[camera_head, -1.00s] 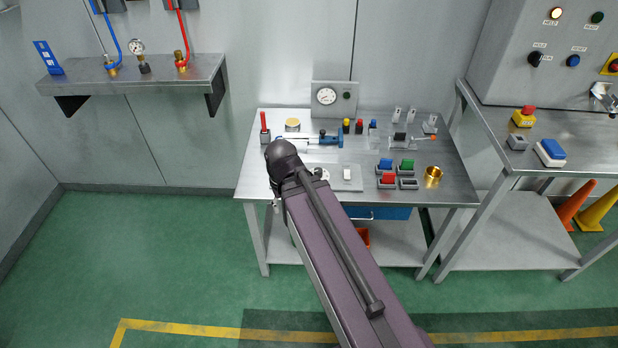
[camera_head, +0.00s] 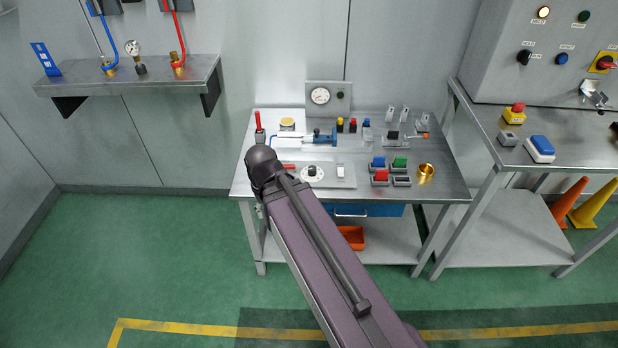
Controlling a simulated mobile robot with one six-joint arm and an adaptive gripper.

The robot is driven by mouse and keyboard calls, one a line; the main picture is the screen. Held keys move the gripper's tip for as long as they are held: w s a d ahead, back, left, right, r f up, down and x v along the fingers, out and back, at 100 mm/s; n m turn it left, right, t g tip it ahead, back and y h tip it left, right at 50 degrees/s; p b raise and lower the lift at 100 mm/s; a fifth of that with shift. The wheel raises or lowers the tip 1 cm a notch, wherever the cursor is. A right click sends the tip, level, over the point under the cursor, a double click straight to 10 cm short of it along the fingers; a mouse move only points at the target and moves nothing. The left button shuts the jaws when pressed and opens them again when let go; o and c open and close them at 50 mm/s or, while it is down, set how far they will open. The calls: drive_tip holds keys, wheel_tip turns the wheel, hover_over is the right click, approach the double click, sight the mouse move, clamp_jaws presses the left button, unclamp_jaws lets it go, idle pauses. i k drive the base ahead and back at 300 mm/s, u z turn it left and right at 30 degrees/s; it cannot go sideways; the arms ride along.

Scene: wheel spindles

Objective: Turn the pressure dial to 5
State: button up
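A white round dial with a dark knob (camera_head: 312,173) sits on a grey plate on the steel workbench, just right of my arm's elbow. Its markings are too small to read. A round white gauge (camera_head: 320,95) is set in a grey box at the back of the bench; its reading is also too small to tell. No label shows which is the pressure dial. My arm reaches from the lower right up to the bench's left part. My gripper is hidden behind my arm, so its fingers cannot be seen.
The workbench (camera_head: 240,188) holds a blue-and-silver tool (camera_head: 318,138), coloured blocks in holders (camera_head: 380,177), a brass ring (camera_head: 426,172) and a white switch (camera_head: 340,171). A control cabinet (camera_head: 545,60) and second table (camera_head: 575,172) stand right. A shelf (camera_head: 150,84) is at left. Floor in front is clear.

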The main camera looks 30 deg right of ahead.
sight(312, 169)
drive_tip(key=u, duration=0.05)
drive_tip(key=k, duration=1)
drive_tip(key=z, duration=0.45)
drive_tip(key=i, duration=1)
drive_tip(key=z, duration=0.05)
